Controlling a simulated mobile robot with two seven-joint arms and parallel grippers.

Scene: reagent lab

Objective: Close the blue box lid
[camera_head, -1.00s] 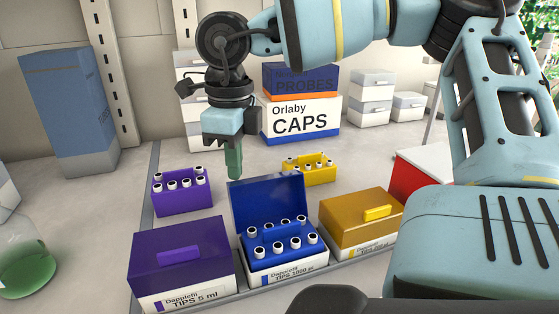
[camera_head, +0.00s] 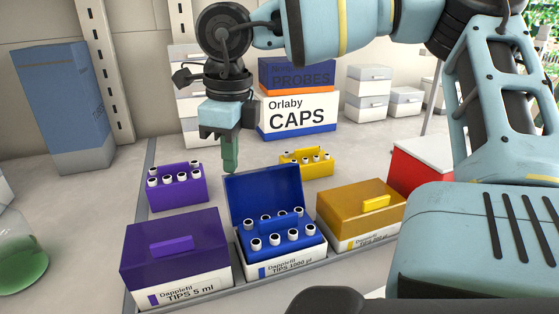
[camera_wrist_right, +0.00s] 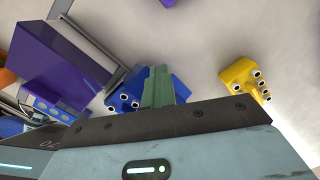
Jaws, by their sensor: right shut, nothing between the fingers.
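The blue box (camera_head: 282,250) stands in the front row between a purple box and a yellow box. Its lid (camera_head: 264,197) is open, standing up at the back edge. Several white-ringed tips sit in its blue rack. My right gripper (camera_head: 230,160) points down just behind the upper left corner of the lid, its green fingers shut and empty. I cannot tell whether the fingertips touch the lid. In the right wrist view the green fingers (camera_wrist_right: 160,88) overlap the blue box (camera_wrist_right: 125,92). My left gripper is not in view.
The closed purple box (camera_head: 175,250) is at left and the closed yellow box (camera_head: 360,210) at right. A small purple rack (camera_head: 177,190) and a yellow rack (camera_head: 306,164) stand behind. A flask with green liquid (camera_head: 20,262) is at far left.

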